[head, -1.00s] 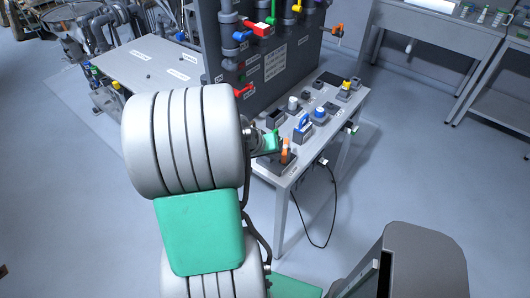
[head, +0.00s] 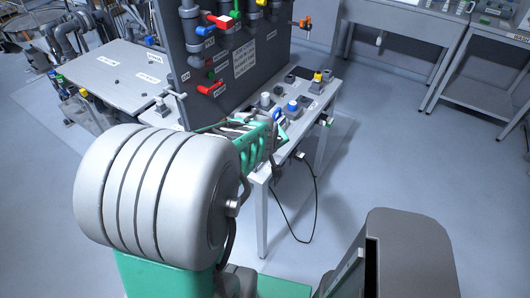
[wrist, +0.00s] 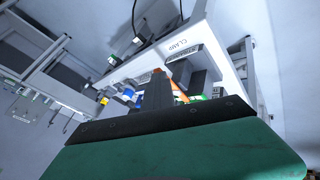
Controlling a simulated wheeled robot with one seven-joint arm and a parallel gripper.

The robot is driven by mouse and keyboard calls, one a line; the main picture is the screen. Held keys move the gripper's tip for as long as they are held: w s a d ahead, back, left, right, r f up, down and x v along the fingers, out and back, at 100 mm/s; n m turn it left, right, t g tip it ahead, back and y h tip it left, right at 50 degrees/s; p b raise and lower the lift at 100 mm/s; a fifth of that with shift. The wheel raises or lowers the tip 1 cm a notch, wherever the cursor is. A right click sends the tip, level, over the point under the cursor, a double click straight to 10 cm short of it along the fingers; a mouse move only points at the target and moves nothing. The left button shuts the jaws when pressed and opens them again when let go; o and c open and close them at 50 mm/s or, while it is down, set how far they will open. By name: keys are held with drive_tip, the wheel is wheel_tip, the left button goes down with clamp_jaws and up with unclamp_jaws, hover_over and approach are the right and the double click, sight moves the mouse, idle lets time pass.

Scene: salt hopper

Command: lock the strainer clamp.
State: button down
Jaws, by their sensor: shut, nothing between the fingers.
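The strainer clamp's label (wrist: 182,52) shows upside down on the bench edge in the wrist view. Just below it are a dark block (wrist: 196,80) and an orange handle (wrist: 180,93), partly hidden by my gripper. My gripper (wrist: 157,88) is shut and empty, close beside the orange handle; I cannot tell whether they touch. In the head view my gripper (head: 281,136) is over the near end of the bench and hides the clamp there.
The bench (head: 322,92) carries a blue-handled device (head: 292,106) and a yellow-topped one (head: 317,77). A dark panel (head: 262,70) with pipes and coloured valves stands behind. A black cable (head: 313,200) hangs off the front edge. The floor at right is clear.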

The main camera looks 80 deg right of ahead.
drive_tip(key=shift+s+d+b, duration=0.3)
drive_tip(key=shift+s, duration=0.05)
drive_tip(key=shift+s+d+r, duration=0.1)
drive_tip(key=shift+d+r, duration=0.1)
drive_tip(key=shift+r, duration=0.1)
drive_tip(key=shift+a, duration=0.1)
drive_tip(key=s+a+r, duration=0.2)
drive_tip(key=a+r, duration=0.5)
drive_tip(key=a, duration=0.2)
drive_tip(key=shift+s+a+r, duration=0.2)
drive_tip(key=shift+s+r, duration=0.05)
drive_tip(key=shift+n, duration=0.3)
